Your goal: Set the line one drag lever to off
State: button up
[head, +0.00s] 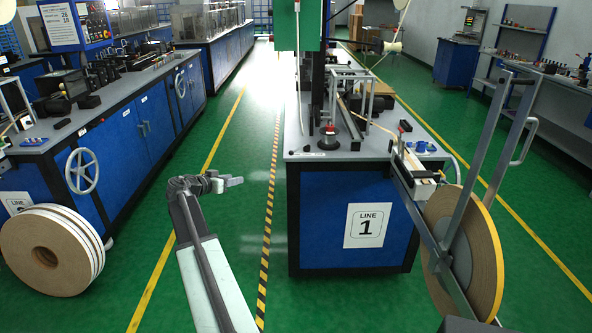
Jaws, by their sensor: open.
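The line one machine is a blue cabinet with a grey top (300,155) and a "LINE 1" sign (366,226) on its front. A large tape reel (483,255) hangs on a metal frame at its right front corner. A small part with a dark knob (405,127) sits above that corner, near the reel arm; I cannot tell for sure whether it is the drag lever, or its setting. My gripper (238,182) is open and empty, in the aisle left of the cabinet, well apart from it.
A second blue cabinet (135,140) with handwheels stands on the left, with stacked tape reels (50,250) at its front. The green aisle between the machines, marked with yellow and striped lines, is clear.

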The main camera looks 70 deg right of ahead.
aim_at(291, 152)
jog(key=s+d+r+m+g+h+b, duration=0.1)
jog(key=s+d, duration=0.4)
jog(key=d, duration=0.3)
jog(key=s+d+r+m+g+h+b, duration=0.1)
jog(key=s+d, duration=0.4)
jog(key=d, duration=0.3)
jog(key=s+d+r+m+g+h+b, duration=0.1)
jog(key=s+d+m, duration=0.1)
jog(key=s+d, duration=0.4)
jog(key=shift+d+h, duration=0.3)
jog(key=shift+d, duration=0.95)
grip_shut()
jog(key=shift+w, duration=0.15)
jog(key=shift+w+d+r, duration=0.1)
jog(key=shift+w, duration=0.1)
jog(key=shift+s, duration=0.2)
